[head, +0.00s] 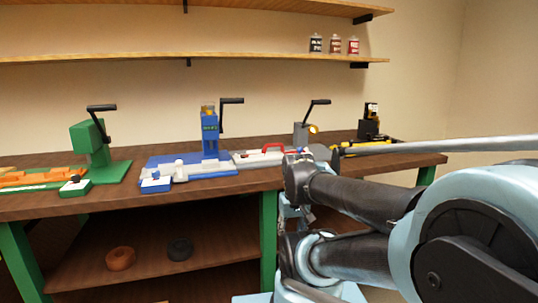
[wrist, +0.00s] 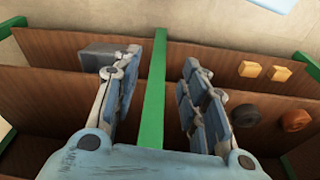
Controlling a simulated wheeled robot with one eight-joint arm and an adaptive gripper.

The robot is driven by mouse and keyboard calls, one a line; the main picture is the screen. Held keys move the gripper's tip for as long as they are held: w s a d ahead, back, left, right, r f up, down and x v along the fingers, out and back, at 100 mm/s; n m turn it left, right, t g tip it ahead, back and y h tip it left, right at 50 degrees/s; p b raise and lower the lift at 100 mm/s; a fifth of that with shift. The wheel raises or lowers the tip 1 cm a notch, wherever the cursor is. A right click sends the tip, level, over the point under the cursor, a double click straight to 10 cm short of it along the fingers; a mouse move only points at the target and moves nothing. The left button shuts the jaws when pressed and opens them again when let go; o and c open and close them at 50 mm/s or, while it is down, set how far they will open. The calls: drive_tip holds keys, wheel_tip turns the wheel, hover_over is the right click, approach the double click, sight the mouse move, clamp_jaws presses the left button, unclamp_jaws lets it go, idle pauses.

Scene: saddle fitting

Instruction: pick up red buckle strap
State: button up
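In the head view a red curved piece (head: 273,147), which looks like the red buckle strap, is on a pale grey fixture (head: 252,157) on the workbench. It is small there, and its buckle cannot be made out. The strap does not show in the wrist view. In the head view my arm hides most of the gripper.
The workbench (head: 110,196) carries a green press (head: 94,148), a blue press (head: 210,132), a grey lever press (head: 301,134) and a black-and-yellow tool (head: 369,125). Brown (head: 121,258) and dark (head: 180,249) rolls lie on the lower shelf. A green leg (wrist: 154,100) stands between the fingers in view.

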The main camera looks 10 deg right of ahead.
drive_tip(key=shift+s+r, duration=0.15)
drive_tip(key=shift+c, duration=0.2)
drive_tip(key=w+r+m+y, duration=0.2)
drive_tip(key=w+r+m, duration=0.6)
drive_tip(key=w+r, duration=1.1)
drive_tip(key=w+d+r+m+y, duration=0.1)
drive_tip(key=w+d+r+m, duration=0.3)
drive_tip(key=w+r, duration=0.45)
drive_tip(key=w+d+r+m+y, duration=0.2)
drive_tip(key=w+d+r+m, duration=0.25)
drive_tip(key=w, duration=0.75)
approach(274, 145)
drive_tip(key=shift+g, duration=0.3)
drive_tip(key=x, duration=0.3)
drive_tip(key=w+x, duration=0.1)
drive_tip(key=x, duration=0.1)
drive_tip(key=shift+a+r, duration=0.15)
drive_tip(key=shift+a, duration=0.2)
drive_tip(key=shift+w+d+x, duration=0.1)
drive_tip(key=shift+d+x, duration=0.05)
drive_tip(key=shift+x, duration=0.7)
drive_tip(key=shift+w+d+x, duration=0.1)
drive_tip(key=shift+d+x, duration=0.05)
drive_tip(key=shift+x, duration=0.7)
drive_tip(key=shift+w+d+x, duration=0.1)
drive_tip(key=shift+d+x, duration=0.1)
drive_tip(key=shift+x, duration=0.65)
drive_tip(key=shift+f, duration=0.2)
clamp_jaws()
